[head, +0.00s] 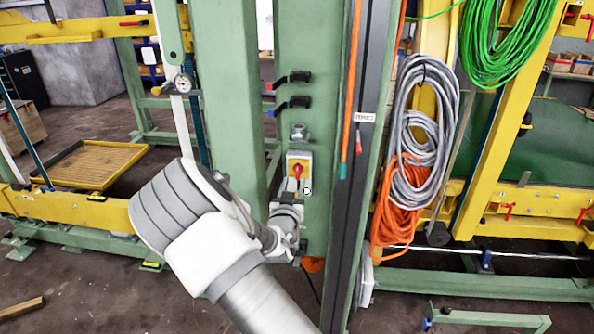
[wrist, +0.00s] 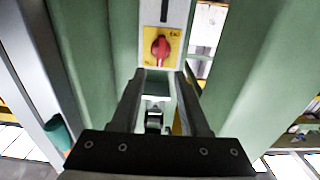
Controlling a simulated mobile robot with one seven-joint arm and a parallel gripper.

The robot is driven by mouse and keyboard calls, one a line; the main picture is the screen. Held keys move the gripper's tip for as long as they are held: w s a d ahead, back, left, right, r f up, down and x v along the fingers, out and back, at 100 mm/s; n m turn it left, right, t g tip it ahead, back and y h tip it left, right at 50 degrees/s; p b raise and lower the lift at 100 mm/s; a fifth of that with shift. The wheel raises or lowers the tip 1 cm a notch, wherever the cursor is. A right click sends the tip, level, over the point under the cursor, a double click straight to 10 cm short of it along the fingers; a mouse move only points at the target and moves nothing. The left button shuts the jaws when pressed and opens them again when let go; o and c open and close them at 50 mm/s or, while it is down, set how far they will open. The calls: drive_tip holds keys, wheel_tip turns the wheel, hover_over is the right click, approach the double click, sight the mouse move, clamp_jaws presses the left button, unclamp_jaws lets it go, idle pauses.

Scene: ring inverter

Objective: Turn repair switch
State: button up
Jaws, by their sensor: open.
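The repair switch (head: 298,171) is a red rotary knob on a yellow plate, in a light grey housing on a green column. In the wrist view the red knob (wrist: 160,48) stands roughly upright on its yellow plate, just beyond and above my fingertips. My gripper (wrist: 159,72) is open, with its two dark fingers apart and nothing between them. It is below the knob in the picture and does not appear to touch it. In the head view my arm comes up from below, and its wrist is just under the switch; the fingertips are hard to make out there.
The green column (head: 318,130) carries black brackets (head: 293,90) above the switch. Coiled grey cable (head: 425,110) and orange cable (head: 400,205) hang further right. Another green post (head: 228,90) stands at the left.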

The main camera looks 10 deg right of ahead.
sight(298, 170)
drive_tip(key=x, duration=0.7)
drive_tip(key=shift+p, duration=0.3)
drive_tip(key=shift+f, duration=0.1)
clamp_jaws()
